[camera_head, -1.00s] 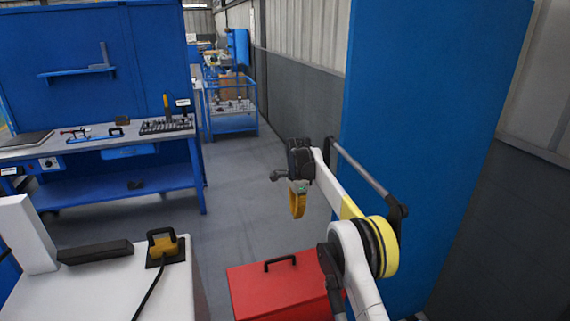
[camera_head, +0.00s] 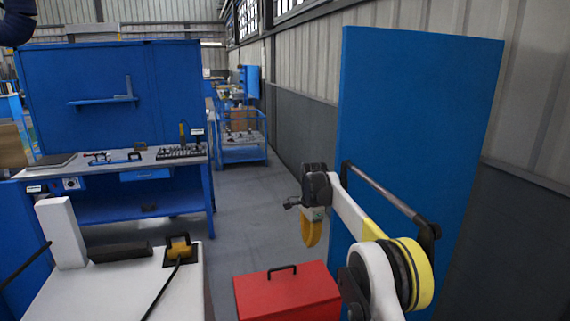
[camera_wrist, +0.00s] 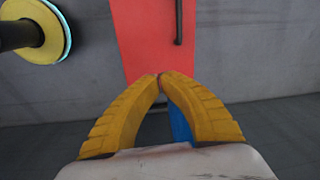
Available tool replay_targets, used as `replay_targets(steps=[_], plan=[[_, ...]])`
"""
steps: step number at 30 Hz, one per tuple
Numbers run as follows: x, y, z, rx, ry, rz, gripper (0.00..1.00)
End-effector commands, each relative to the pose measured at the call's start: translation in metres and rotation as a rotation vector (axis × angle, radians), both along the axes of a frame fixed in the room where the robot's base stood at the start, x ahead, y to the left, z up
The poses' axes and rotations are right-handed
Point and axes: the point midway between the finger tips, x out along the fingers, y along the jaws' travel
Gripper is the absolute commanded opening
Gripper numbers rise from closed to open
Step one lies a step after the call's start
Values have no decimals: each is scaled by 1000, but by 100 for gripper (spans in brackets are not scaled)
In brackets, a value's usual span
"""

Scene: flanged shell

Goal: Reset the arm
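My arm reaches in from the lower right of the head view, bent at a joint with a yellow cover. My gripper (camera_head: 311,243) hangs from its end, yellow fingers down, over the floor behind the red box. In the wrist view the two ribbed yellow fingers of my gripper (camera_wrist: 160,77) curve together and their tips meet. Nothing shows held between them. The red toolbox (camera_head: 290,298) stands below the arm with its dark handle up; it also fills the top middle of the wrist view (camera_wrist: 145,45).
A tall blue panel (camera_head: 415,120) stands close behind my arm at the right. A white surface (camera_head: 120,292) at lower left carries a yellow-and-black device (camera_head: 179,248) with a cable. A blue workbench (camera_head: 120,163) stands farther back. The grey floor (camera_head: 247,210) between is clear.

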Motion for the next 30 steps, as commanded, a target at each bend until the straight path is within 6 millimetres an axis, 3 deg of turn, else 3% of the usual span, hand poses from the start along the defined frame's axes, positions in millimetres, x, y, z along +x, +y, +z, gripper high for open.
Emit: replay_targets(steps=[7,11,15,21,26,30], plan=[[-24,-15,55,-5,-58,119,0],[-52,-28,93,-18,-106,221,0],[-98,-44,132,-42,-170,353,0],[-179,-65,166,-94,-259,539,0],[-252,-80,171,-151,-325,685,0],[-317,-90,160,-211,-379,812,0]])
